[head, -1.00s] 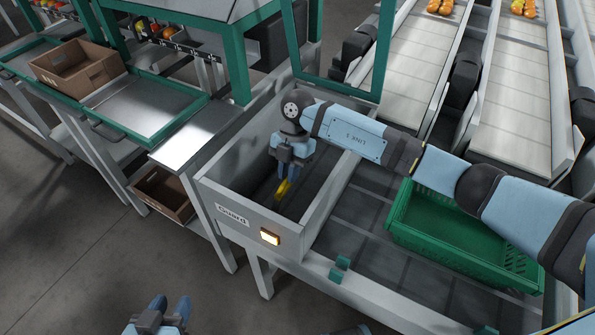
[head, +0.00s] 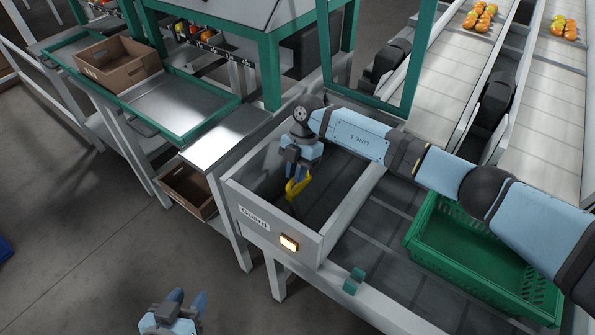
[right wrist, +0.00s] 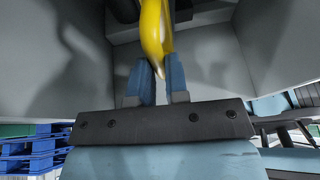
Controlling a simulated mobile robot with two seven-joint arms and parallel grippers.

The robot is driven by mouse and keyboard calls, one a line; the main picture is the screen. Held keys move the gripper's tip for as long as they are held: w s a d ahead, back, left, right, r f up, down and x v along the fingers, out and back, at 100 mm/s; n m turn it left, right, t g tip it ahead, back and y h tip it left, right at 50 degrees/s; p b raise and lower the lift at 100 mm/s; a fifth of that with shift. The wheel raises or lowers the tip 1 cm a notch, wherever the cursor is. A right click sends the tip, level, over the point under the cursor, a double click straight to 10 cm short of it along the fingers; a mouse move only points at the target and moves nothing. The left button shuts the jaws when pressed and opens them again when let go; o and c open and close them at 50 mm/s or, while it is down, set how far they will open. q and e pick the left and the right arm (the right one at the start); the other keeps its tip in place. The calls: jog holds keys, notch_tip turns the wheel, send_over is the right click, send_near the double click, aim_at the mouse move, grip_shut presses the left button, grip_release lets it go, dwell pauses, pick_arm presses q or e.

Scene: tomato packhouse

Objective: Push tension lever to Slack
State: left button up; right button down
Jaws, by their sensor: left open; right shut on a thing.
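The yellow lever (head: 297,188) stands inside the grey walled bay marked "Guard" (head: 254,218). My right gripper (head: 302,166) reaches down into the bay from above and is shut on the lever. In the right wrist view, the curved yellow lever (right wrist: 154,30) comes down between the two blue fingers of the right gripper (right wrist: 158,75). The lever's lower end is hard to make out in the shadow in the head view. No Slack mark is readable. My left gripper (head: 183,302) is open and empty over the floor, low in the head view.
A green crate (head: 440,258) sits on the dark conveyor at right, under my right arm. A brown box (head: 118,62) stands on the left bench. Blue pallets (right wrist: 30,150) show in the wrist view.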

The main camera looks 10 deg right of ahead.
jog(key=c, duration=1.1)
grip_release()
jog(key=p+v, duration=0.2)
jog(key=v, duration=1.1)
jog(key=shift+r, duration=0.4)
